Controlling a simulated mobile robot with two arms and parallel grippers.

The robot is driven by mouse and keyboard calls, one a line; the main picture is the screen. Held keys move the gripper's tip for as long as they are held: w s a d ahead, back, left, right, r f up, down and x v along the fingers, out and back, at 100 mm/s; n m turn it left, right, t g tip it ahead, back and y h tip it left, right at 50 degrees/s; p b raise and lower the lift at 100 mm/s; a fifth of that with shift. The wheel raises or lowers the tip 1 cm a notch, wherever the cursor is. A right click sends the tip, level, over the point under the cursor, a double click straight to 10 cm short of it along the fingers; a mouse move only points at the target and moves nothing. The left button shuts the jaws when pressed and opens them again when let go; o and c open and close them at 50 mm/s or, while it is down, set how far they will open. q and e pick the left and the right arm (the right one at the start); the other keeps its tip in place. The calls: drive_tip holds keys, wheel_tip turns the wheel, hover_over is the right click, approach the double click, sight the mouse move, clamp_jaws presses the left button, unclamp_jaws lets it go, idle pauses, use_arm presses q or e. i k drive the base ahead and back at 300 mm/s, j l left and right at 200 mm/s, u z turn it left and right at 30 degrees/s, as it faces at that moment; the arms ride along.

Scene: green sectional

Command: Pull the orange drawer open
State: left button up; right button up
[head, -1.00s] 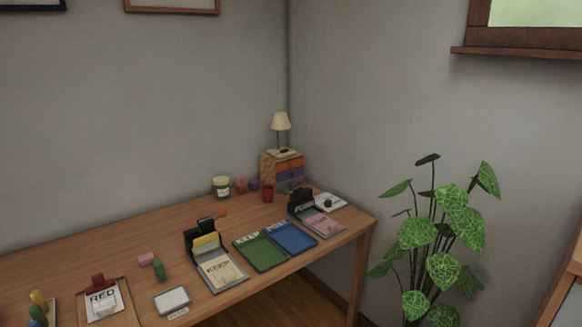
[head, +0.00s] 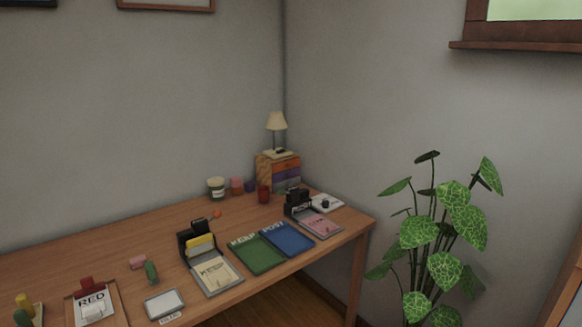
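A small wooden drawer unit (head: 263,174) stands at the far right corner of the desk, near where the walls meet. Its front faces right and carries an orange drawer (head: 286,166) at the top, with a purple drawer (head: 288,175) below it. The orange drawer looks shut, though it is small in the view. A lamp (head: 277,131) stands on top of the unit. The lower front is partly hidden by things on the desk. Neither of my grippers is in view.
The wooden desk (head: 130,239) holds a green tray (head: 257,253), a blue tray (head: 288,239), a red cup (head: 264,194), a jar (head: 216,188) and a black holder (head: 297,202) near the unit. A leafy plant (head: 440,235) stands right of the desk.

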sight(281, 166)
drive_tip(key=i+u, duration=0.2)
drive_tip(key=i, duration=0.2)
drive_tip(key=i+l+u, duration=0.15)
drive_tip(key=i, duration=0.25)
drive_tip(key=i+l+u, duration=0.55)
drive_tip(key=l, duration=0.2)
drive_tip(key=i+l+u, duration=0.3)
drive_tip(key=l+u, duration=0.25)
drive_tip(key=l, duration=0.4)
drive_tip(key=k+l+u, duration=0.25)
drive_tip(key=l, duration=0.35)
drive_tip(key=i+l, duration=0.15)
drive_tip(key=l, duration=0.25)
drive_tip(key=i+l, duration=0.15)
drive_tip(key=l, duration=0.2)
drive_tip(key=i, duration=0.15)
